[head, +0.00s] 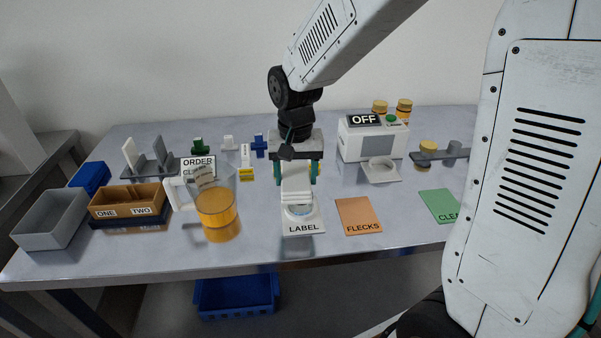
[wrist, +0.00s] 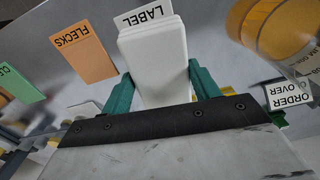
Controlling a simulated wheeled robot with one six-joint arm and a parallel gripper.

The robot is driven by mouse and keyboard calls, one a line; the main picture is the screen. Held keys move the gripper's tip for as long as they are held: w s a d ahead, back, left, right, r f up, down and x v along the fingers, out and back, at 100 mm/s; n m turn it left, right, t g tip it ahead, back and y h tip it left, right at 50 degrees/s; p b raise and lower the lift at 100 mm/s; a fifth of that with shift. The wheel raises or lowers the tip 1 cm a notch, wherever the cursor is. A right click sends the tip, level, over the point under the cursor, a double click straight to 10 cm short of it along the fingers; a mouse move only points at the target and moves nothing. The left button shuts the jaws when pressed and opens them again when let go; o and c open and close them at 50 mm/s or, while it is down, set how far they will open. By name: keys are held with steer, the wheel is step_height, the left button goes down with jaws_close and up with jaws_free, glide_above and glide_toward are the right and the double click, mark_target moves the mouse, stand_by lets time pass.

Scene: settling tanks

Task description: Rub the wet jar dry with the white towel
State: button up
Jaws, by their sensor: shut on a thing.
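The white folded towel (head: 296,185) hangs in my gripper (head: 297,170), shown as a layered white pad. In the wrist view my gripper's teal fingers (wrist: 161,88) are shut on either side of the towel (wrist: 155,60).
A large beaker of amber liquid (head: 217,215) stands close left of the towel. Orange FLECKS (head: 358,215) and green (head: 438,205) cards lie to the right. Behind stands a white machine reading OFF (head: 372,140). Brown bins (head: 130,201) and a grey bin (head: 50,220) are left.

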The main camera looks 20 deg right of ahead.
mark_target(309, 176)
steer(key=shift+w+a, duration=0.1)
steer(key=shift+a, duration=0.3)
steer(key=shift+s+d+f, duration=0.15)
steer(key=shift+s+d, duration=0.1)
steer(key=shift+d, duration=0.6)
steer(key=shift+s+d, duration=0.15)
steer(key=shift+d, duration=0.55)
steer(key=shift+s+d, duration=0.1)
steer(key=shift+d, duration=0.05)
steer(key=shift+w+a+r, duration=0.15)
steer(key=shift+w+a, duration=0.05)
steer(key=shift+a, duration=0.4)
steer(key=shift+w+a+r, duration=0.1)
steer(key=shift+w+a, duration=0.05)
steer(key=shift+a, duration=0.4)
steer(key=shift+w+a+f, duration=0.1)
steer(key=shift+a, duration=0.3)
steer(key=shift+w, duration=0.1)
steer(key=shift+s+d, duration=0.25)
steer(key=shift+d, duration=0.2)
steer(key=shift+s+d, duration=0.25)
steer(key=shift+d, duration=1)
step_height(309, 176, up, 2)
steer(key=shift+r, duration=0.15)
steer(key=shift+s+r, duration=0.1)
steer(key=shift+r, duration=2.8)
